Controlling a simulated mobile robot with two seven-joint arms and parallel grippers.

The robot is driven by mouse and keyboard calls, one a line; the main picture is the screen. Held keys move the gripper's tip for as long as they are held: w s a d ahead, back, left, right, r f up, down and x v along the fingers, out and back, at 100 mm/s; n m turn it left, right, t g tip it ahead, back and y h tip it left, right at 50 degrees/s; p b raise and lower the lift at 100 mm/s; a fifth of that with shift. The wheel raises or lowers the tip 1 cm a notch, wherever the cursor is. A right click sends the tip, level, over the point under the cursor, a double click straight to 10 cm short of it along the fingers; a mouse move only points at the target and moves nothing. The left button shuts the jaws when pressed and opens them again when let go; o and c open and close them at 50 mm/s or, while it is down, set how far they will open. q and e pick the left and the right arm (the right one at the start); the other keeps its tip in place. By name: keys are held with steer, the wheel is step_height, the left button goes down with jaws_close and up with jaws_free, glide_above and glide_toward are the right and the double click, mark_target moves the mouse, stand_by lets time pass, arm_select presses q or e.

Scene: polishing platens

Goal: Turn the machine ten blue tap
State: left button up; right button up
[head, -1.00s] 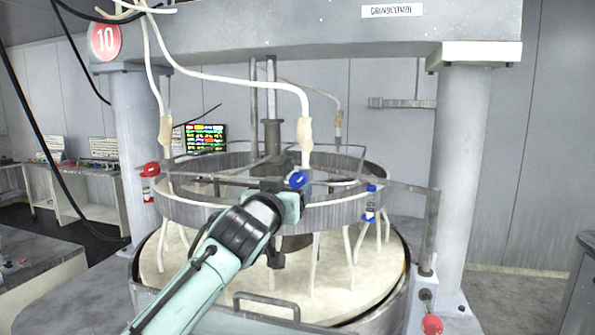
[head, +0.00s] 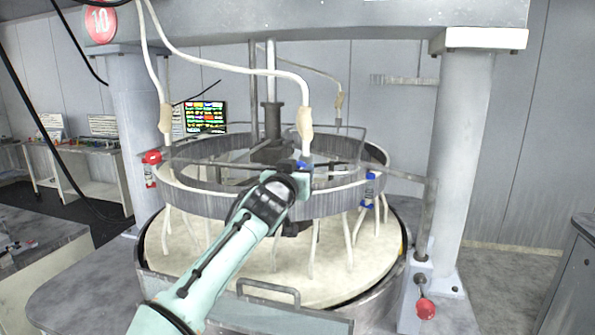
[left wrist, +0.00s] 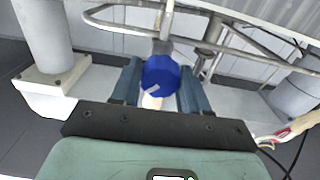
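The machine with the red sign 10 (head: 101,24) has a grey ring (head: 335,203) above a pale round platen (head: 200,258). Its blue tap (head: 302,165) is at the ring's middle, below a white hose, and is mostly hidden behind my left gripper (head: 296,179) in the head view. In the left wrist view the blue tap (left wrist: 160,75) is a faceted knob between the two fingers of my left gripper (left wrist: 161,88). The fingers look open, one on each side of the knob, with narrow gaps. My right gripper is not in view.
A red tap (head: 152,157) is on the ring's left, and a small blue-ended fitting (head: 369,190) on its right. White hoses (head: 225,78) hang from above. Grey columns (head: 462,160) flank the machine. A red knob (head: 426,307) is at front right.

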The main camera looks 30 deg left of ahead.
arm_select(q)
steer(key=shift+r+m, duration=0.15)
steer(key=shift+m, duration=2.45)
steer(key=o, duration=0.8)
steer(key=shift+c, duration=0.2)
steer(key=shift+o, duration=1.4)
steer(key=shift+d, duration=0.1)
